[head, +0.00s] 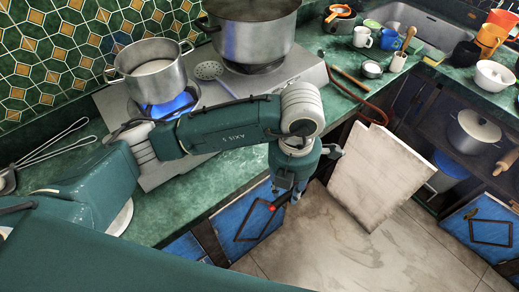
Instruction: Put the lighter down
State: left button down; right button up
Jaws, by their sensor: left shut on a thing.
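My left gripper (287,192) hangs in front of the counter's front edge, over the blue cabinet fronts and floor. The gripper hides the rest of the lighter. The gas hotplate (158,178) stands on the green counter (190,212). A blue flame (172,105) burns under the smaller pot (150,72), which has pale contents. My right gripper is not in view.
A large pot (252,35) stands on the hotplate's other side, with a slotted spoon (210,72) between the pots. An open cabinet door (375,175) juts out right of my gripper. Mugs (362,37) and bowls (493,75) stand at the right. Bare counter lies before the hotplate.

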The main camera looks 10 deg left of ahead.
pick_arm(q)
jog(key=p, duration=0.5)
send_over(247, 161)
jog(key=shift+s+d+r, duration=0.1)
jog(key=shift+s+d, duration=0.15)
jog(key=shift+d, duration=0.05)
jog(key=shift+w+a, duration=0.35)
jog(key=shift+a, duration=0.15)
notch_tip(247, 161, down, 3)
jog(key=shift+d+r+p, duration=0.15)
jog(key=shift+p, duration=0.6)
jog(key=shift+f, duration=0.6)
jog(key=c, duration=1.4)
grip_release()
